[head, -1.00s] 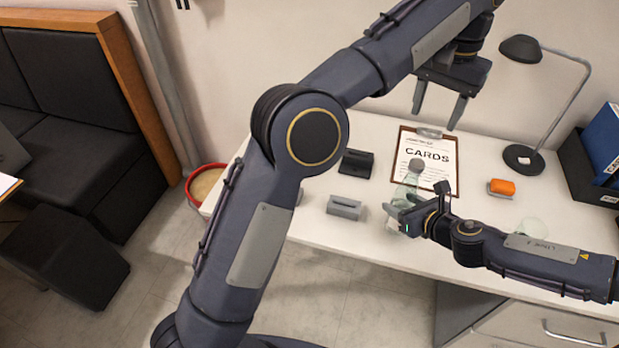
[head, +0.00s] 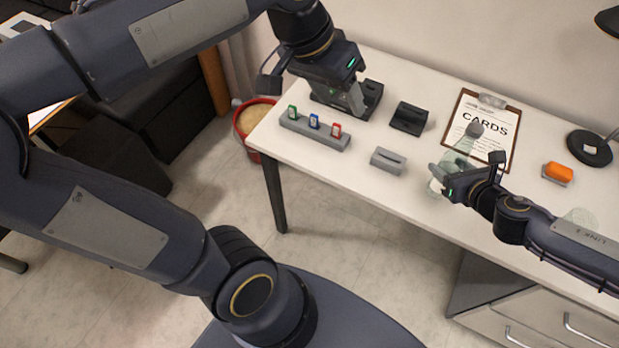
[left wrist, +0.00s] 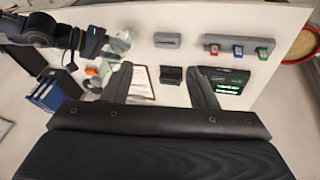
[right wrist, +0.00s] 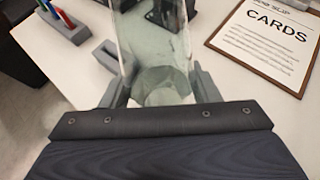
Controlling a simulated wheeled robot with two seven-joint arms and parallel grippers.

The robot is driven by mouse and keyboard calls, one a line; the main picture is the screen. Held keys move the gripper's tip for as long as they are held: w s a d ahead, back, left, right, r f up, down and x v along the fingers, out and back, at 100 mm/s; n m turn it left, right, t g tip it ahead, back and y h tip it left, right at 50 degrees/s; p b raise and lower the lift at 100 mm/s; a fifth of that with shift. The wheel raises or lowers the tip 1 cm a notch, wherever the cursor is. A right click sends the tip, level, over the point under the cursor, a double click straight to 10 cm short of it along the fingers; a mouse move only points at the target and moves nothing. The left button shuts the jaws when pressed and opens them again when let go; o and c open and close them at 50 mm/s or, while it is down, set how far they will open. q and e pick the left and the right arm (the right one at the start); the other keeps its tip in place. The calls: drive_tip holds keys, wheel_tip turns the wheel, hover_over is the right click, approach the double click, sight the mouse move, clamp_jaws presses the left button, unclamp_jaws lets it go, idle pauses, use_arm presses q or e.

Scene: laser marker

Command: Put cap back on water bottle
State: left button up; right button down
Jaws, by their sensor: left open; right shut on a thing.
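The clear, greenish water bottle (head: 459,153) is in my right gripper (head: 440,183), near the table's front edge. It leans slightly in the head view. A round grey piece (head: 474,129), which looks like the cap, shows at the bottle's upper end; I cannot tell how firmly it sits. In the right wrist view the bottle (right wrist: 153,50) stands between the shut fingers, and its top is out of frame. My left gripper (head: 352,100) is empty, above the table's back left. The left wrist view shows its fingers (left wrist: 160,88) wide apart.
A clipboard marked CARDS (head: 500,115) lies behind the bottle. A grey block (head: 388,161), a black holder (head: 409,118) and a rack with coloured pieces (head: 315,132) stand left of it. An orange item (head: 557,173) and a lamp base (head: 590,148) are at right. The table's front middle has free room.

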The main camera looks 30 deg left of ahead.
use_arm(q)
drive_tip(key=s+f+n+t, duration=0.2)
drive_tip(key=s+f+n, duration=0.1)
drive_tip(key=s+f, duration=0.8)
drive_tip(key=shift+s+a+h, duration=0.15)
drive_tip(key=shift+s+h, duration=0.15)
